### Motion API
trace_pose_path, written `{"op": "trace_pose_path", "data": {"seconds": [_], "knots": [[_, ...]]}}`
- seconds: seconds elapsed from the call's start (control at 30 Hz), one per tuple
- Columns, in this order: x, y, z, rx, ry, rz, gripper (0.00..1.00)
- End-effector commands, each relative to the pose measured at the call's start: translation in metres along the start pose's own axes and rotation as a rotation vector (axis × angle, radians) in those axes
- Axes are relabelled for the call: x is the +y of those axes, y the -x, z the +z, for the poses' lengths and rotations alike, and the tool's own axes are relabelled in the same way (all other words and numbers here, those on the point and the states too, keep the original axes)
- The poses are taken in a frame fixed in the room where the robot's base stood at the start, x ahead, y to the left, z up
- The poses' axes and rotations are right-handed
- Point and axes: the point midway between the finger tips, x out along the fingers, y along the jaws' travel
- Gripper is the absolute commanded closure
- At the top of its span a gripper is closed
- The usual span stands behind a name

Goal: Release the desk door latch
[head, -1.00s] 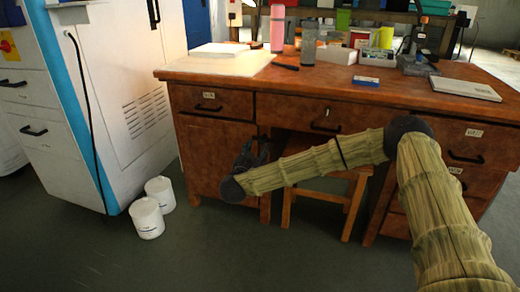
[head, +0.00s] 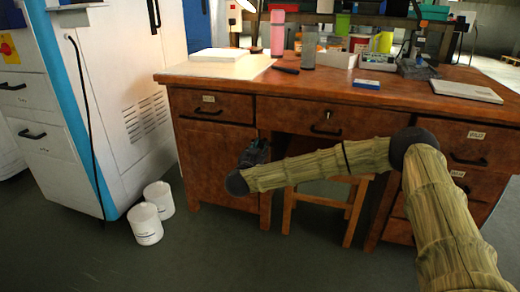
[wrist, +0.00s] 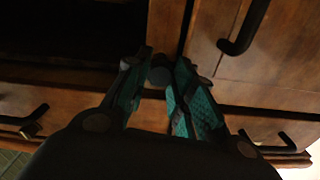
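The desk (head: 400,97) is reddish-brown wood, with its door (head: 215,165) below the left drawer. The door looks closed. My gripper (head: 262,146) is at the door's right edge, beside the knee space, and covers that part in the head view. The wrist view appears upside down, with the door (wrist: 222,72) at right and its black bar handle (wrist: 243,28) beyond the right finger. My gripper's teal-padded fingers (wrist: 157,80) are apart there. A dark round knob (wrist: 159,77), possibly the latch, shows between the fingertips near the desk's upright. I cannot tell whether they touch it.
A wooden stool (head: 318,200) stands in the knee space behind my arm. Two white tubs (head: 146,224) stand on the floor beside a white cabinet (head: 125,100) at left. Bottles, boxes and a laptop-like slab (head: 466,91) cover the desktop. Floor before the door is clear.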

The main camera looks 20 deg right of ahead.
Motion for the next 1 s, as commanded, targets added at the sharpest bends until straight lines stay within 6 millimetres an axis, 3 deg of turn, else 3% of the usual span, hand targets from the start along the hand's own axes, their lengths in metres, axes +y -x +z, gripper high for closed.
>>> {"op": "trace_pose_path", "data": {"seconds": [0.47,1.0], "knots": [[-0.0009,0.0,-0.0053,0.001,-0.031,0.0,0.99],[-0.0006,-0.0002,-0.0069,0.003,-0.194,0.0,0.99]]}}
